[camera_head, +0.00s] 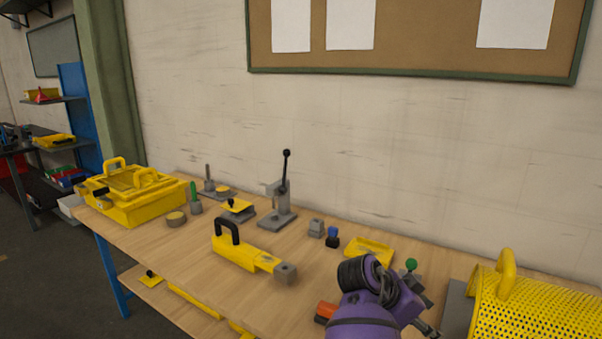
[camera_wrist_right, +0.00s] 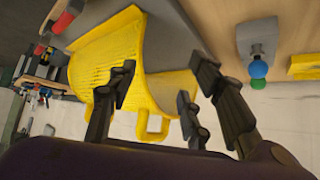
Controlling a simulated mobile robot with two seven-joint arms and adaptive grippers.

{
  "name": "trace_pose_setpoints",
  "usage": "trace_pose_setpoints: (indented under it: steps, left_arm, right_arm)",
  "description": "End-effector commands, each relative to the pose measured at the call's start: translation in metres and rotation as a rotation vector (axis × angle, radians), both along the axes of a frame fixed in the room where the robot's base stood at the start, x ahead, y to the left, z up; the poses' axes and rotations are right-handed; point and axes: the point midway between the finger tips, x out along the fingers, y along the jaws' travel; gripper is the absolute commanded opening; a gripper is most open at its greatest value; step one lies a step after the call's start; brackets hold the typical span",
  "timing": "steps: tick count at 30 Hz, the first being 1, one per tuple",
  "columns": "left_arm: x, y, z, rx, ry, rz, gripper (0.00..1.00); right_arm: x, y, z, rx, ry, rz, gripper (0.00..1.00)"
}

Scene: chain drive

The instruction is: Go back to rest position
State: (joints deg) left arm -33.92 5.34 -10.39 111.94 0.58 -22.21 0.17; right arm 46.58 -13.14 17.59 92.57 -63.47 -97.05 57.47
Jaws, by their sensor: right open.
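My right arm, purple with black joints, comes in at the bottom right of the head view, and its gripper (camera_head: 428,328) is mostly hidden behind the arm there. In the right wrist view the dark fingers of my right gripper (camera_wrist_right: 165,95) are spread apart with nothing between them. Beyond them is a yellow perforated guard with a handle (camera_wrist_right: 108,70). The guard (camera_head: 530,305) also stands at the right end of the wooden workbench (camera_head: 150,248) in the head view. My left gripper is not in view.
A yellow toolbox (camera_head: 135,203) stands at the bench's left end. A lever press (camera_head: 278,205), a yellow block with a black handle (camera_head: 240,252) and a yellow tray (camera_head: 368,251) stand along the bench. A green-knobbed part (camera_head: 411,266) is close to my right arm. Bare wood lies at the front left.

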Motion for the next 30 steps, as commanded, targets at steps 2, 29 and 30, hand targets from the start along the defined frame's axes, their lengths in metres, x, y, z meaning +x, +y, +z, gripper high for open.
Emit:
trace_pose_setpoints:
  steps: [2,29,30]
  left_arm:
    - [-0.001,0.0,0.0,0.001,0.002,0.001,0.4]
    - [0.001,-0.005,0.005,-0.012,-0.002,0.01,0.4]
    - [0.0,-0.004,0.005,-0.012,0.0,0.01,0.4]
  right_arm:
    - [0.01,0.0,0.004,-0.021,0.016,0.074,0.46]
    - [-0.079,0.091,-0.154,-0.27,-0.209,1.359,0.46]
    - [-0.105,0.092,-0.168,-0.248,-0.204,1.376,0.46]
